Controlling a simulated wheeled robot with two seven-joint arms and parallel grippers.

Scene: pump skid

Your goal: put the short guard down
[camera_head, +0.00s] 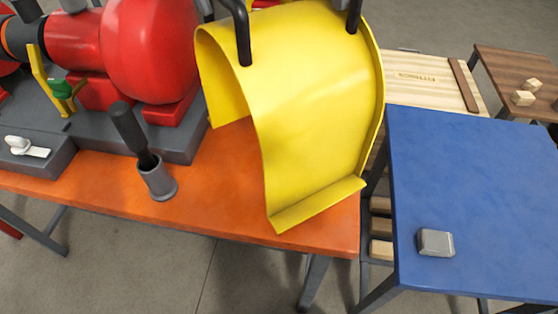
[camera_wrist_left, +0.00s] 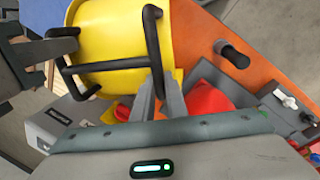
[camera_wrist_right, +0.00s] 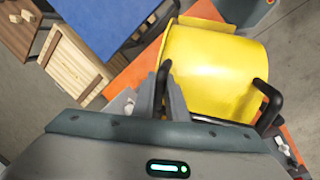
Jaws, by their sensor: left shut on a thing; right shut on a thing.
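The short guard (camera_head: 310,100) is a curved yellow cover with a flat lower flange and black handles. In the head view it hangs over the right end of the orange bench (camera_head: 220,205). I cannot tell whether its flange touches the bench. My left gripper (camera_wrist_left: 158,82) is shut on one black handle in the left wrist view, with the yellow guard (camera_wrist_left: 110,35) beyond it. My right gripper (camera_wrist_right: 158,88) is shut on another black handle in the right wrist view, beside the yellow guard (camera_wrist_right: 212,70).
The red pump (camera_head: 150,45) stands left of the guard on a grey base. A grey cup (camera_head: 157,182) with a black-handled tool stands on the orange bench. A mostly clear blue table (camera_head: 480,180) is at the right, with a grey block (camera_head: 436,243) on it. Wooden tables stand behind.

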